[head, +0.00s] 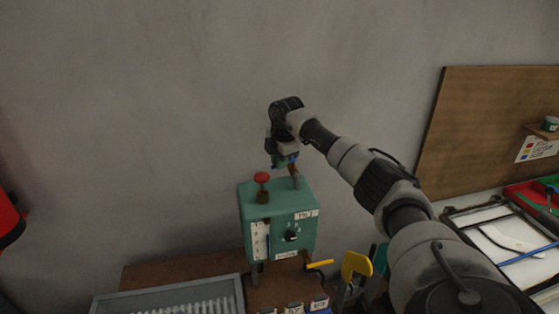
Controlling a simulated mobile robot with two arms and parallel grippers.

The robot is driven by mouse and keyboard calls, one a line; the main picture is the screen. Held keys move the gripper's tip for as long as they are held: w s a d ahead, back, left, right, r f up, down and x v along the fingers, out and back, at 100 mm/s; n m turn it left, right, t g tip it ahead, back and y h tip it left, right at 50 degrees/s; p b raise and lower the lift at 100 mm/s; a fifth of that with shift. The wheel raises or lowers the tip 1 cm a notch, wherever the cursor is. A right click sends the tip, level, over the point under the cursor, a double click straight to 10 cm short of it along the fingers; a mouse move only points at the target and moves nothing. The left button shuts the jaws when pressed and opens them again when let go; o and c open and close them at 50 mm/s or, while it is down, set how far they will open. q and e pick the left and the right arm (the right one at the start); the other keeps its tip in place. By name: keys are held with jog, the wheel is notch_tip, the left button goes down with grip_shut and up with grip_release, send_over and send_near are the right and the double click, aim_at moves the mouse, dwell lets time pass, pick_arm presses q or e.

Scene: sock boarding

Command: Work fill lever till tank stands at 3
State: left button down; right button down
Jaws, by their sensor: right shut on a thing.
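A teal box-shaped tank (258,207) stands on a brown bench against the grey wall. A white gauge strip (260,241) with marks runs down the left of its front; the level is too small to read. A dark knob (291,236) and small white labels are also on the front. A brownish lever (295,178) rises from the right of the tank's top. My right gripper (285,163) points down, shut on the lever's upper end, which is mostly hidden by the fingers. My left gripper is not in view.
A red mushroom-shaped knob (262,178) stands on the tank's top, left of the lever. A yellow handle (319,264) sticks out below right. A grey ribbed tray (238,290) lies at front left. A brown board (487,130) hangs at right.

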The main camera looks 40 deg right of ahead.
jog(key=shift+w+r+m, duration=0.1)
jog(key=shift+w+m, duration=0.25)
jog(key=shift+m, duration=0.25)
jog(key=m, duration=0.1)
jog(key=w+m, duration=0.1)
jog(key=m, duration=0.1)
jog(key=shift+d+h, duration=0.25)
jog(key=shift+h, duration=0.05)
jog(key=c, duration=1.1)
grip_release()
jog(key=shift+c, duration=0.2)
jog(key=shift+r, duration=0.4)
jog(key=b+v, duration=0.3)
jog(key=v, duration=0.7)
